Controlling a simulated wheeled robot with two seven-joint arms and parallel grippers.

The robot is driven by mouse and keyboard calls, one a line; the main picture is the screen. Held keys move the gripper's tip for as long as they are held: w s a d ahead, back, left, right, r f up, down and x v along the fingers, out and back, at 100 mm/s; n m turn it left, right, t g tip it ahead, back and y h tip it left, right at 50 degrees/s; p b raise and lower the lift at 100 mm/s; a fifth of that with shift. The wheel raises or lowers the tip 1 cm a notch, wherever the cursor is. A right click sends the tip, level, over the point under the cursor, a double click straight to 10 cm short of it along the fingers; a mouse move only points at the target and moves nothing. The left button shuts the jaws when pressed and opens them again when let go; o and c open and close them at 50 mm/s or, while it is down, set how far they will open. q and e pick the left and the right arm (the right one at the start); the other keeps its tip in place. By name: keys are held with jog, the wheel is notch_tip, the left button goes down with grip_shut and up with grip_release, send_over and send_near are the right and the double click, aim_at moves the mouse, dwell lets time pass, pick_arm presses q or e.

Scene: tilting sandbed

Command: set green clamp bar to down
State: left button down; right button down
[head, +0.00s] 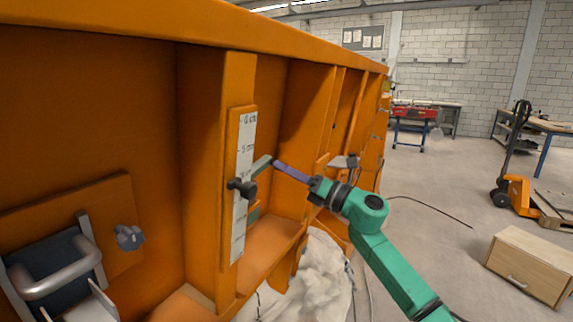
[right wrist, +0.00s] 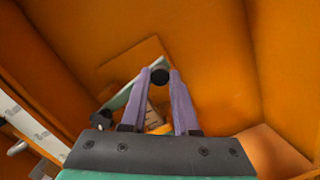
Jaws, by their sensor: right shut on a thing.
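The green clamp bar (head: 261,165) slopes up to the right from a black knob (head: 242,188) in front of a white scale on an orange post. My right gripper (head: 277,163), with purple fingers, comes in from the right and is shut at the bar's upper free end. In the right wrist view, a round black end (right wrist: 160,76) sits between the fingertips (right wrist: 160,84). The pale green bar (right wrist: 118,101) runs from there down to the left. My left gripper is not in view.
The orange sandbed wall with upright ribs (head: 312,110) surrounds the bar closely. A grey handle (head: 62,280) and a grey star knob (head: 129,237) are at lower left. Pale sand (head: 318,280) lies below my arm. A wooden box (head: 530,265) stands on the floor at right.

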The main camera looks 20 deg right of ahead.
jog(key=shift+w+a+f+m, duration=0.1)
jog(key=shift+w+f+m, duration=0.1)
jog(key=shift+f+m, duration=1.1)
jog(key=c, duration=0.9)
grip_release()
jog(key=shift+c, duration=0.2)
jog(key=b+v, duration=0.6)
jog(key=v, duration=0.8)
jog(key=shift+s, duration=0.3)
